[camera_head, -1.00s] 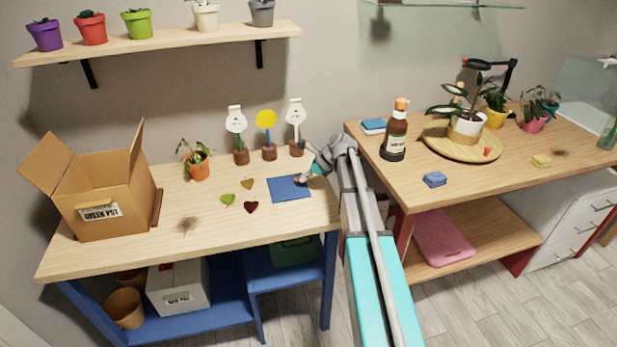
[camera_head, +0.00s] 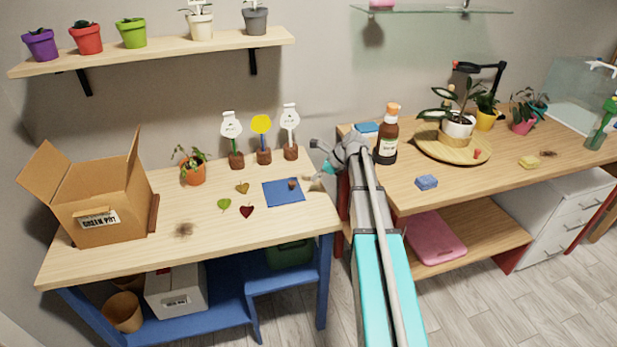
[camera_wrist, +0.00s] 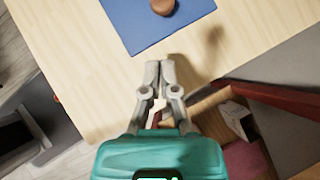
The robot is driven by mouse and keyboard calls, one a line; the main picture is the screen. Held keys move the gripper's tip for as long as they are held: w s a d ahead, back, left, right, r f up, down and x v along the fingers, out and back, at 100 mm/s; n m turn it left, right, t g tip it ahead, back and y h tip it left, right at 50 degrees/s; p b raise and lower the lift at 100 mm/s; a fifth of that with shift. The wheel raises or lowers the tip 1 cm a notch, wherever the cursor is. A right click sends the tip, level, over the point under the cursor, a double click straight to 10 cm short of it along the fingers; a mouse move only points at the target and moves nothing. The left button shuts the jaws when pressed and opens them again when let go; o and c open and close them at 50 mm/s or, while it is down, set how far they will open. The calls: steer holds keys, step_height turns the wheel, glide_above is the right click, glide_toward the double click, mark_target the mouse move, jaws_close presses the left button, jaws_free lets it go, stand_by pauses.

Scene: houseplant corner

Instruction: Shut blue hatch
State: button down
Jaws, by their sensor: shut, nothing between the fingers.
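The blue hatch (camera_head: 280,197) is a flat blue square on the top of the left wooden table, near its right end. It looks flush with the tabletop, with no raised edge that I can see. A small round brown knob (camera_head: 292,184) sits on it toward its right side. The wrist view shows the near part of the hatch (camera_wrist: 148,30) and the knob (camera_wrist: 163,6) at the top edge of the picture. My gripper (camera_head: 311,179) is just right of the hatch, over the bare tabletop. Its fingertips (camera_wrist: 160,66) are together and empty, apart from the knob.
Leaf-shaped pieces (camera_head: 243,188) lie left of the hatch. Several flower-like signs on brown bases (camera_head: 263,156) stand behind it. An open cardboard box (camera_head: 115,205) is at the left end. A second table (camera_head: 440,187) stands to the right, with a brown bottle (camera_head: 387,140) near its corner.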

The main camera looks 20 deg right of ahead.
steer(key=p+v, duration=0.4)
steer(key=v, duration=0.3)
steer(key=shift+p, duration=0.4)
stand_by(0.3)
steer(key=s+a+n+g+h+p, duration=0.4)
steer(key=s+a+n+h, duration=0.2)
steer(key=s+a+n, duration=1.4)
steer(key=s+n, duration=0.2)
steer(key=n, duration=0.2)
steer(key=shift+a+h, duration=0.25)
steer(key=shift+h, duration=0.15)
